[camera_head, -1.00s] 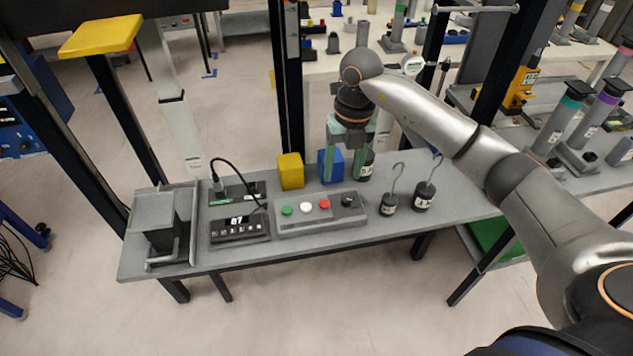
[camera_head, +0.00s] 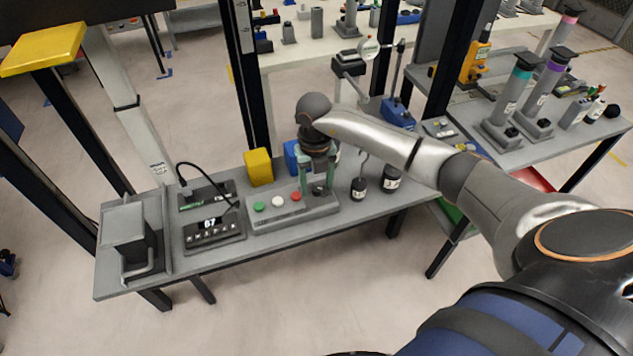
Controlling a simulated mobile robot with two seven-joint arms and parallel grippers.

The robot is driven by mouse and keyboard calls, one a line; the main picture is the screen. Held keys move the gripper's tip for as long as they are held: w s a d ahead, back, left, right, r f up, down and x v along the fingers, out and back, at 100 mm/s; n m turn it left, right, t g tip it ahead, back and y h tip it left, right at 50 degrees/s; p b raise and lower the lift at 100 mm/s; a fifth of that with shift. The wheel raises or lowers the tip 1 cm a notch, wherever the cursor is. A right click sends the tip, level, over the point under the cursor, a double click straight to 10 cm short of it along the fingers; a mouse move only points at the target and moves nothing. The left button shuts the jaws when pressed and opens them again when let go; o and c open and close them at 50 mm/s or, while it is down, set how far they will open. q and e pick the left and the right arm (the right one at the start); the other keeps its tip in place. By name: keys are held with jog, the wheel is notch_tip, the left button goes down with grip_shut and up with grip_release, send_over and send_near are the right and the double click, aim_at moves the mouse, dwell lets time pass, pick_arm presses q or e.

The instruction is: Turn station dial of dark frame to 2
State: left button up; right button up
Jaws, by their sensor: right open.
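The station dial (camera_head: 319,189) is a small black knob at the right end of a grey control box (camera_head: 292,214). The box lies on the grey table of the station with the dark frame (camera_head: 247,85). Its green, white and red buttons stand left of the dial. My right gripper (camera_head: 318,188) points down at the dial with its greenish fingers apart, one on each side of it in the picture. I cannot tell whether they touch the knob. The dial's number marks are too small to read. My left gripper is out of view.
A black display unit (camera_head: 214,231) sits left of the box. Yellow (camera_head: 258,167) and blue (camera_head: 292,156) blocks stand behind it. Dark hooked weights (camera_head: 358,188) stand close to its right. A grey press-like fixture (camera_head: 128,238) is at the table's left end.

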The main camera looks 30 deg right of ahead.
jog(key=shift+f, duration=0.15)
jog(key=shift+c, duration=0.2)
grip_shut()
dwell(0.4)
